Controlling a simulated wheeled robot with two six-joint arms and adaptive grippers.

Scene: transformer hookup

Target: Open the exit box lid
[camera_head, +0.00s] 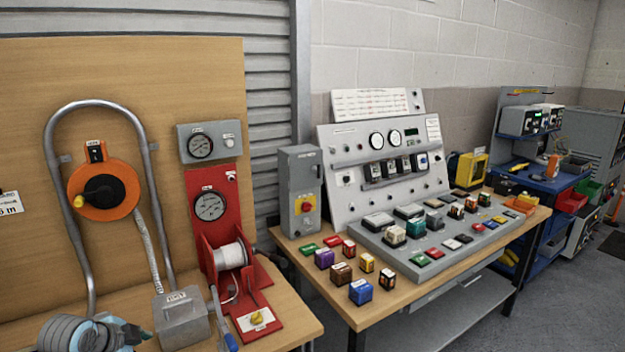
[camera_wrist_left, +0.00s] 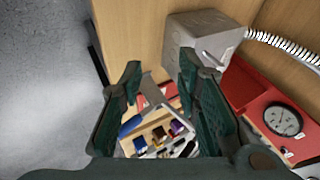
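The exit box appears to be the grey box (camera_head: 182,318) with a small label on top, at the front of the left bench in the head view. A corrugated conduit runs down to it. Its lid looks shut, though the angle makes this hard to judge. In the left wrist view the grey box (camera_wrist_left: 205,32) is at the top, just beyond the fingertips. My left gripper (camera_wrist_left: 158,72) is open and empty, its dark green fingers spread apart close to the box. In the head view my left gripper (camera_head: 135,334) is at the bottom left, left of the box. My right gripper is not in view.
The wooden back panel (camera_head: 190,85) rises behind. A second bench (camera_head: 415,292) with a control panel and coloured blocks is right.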

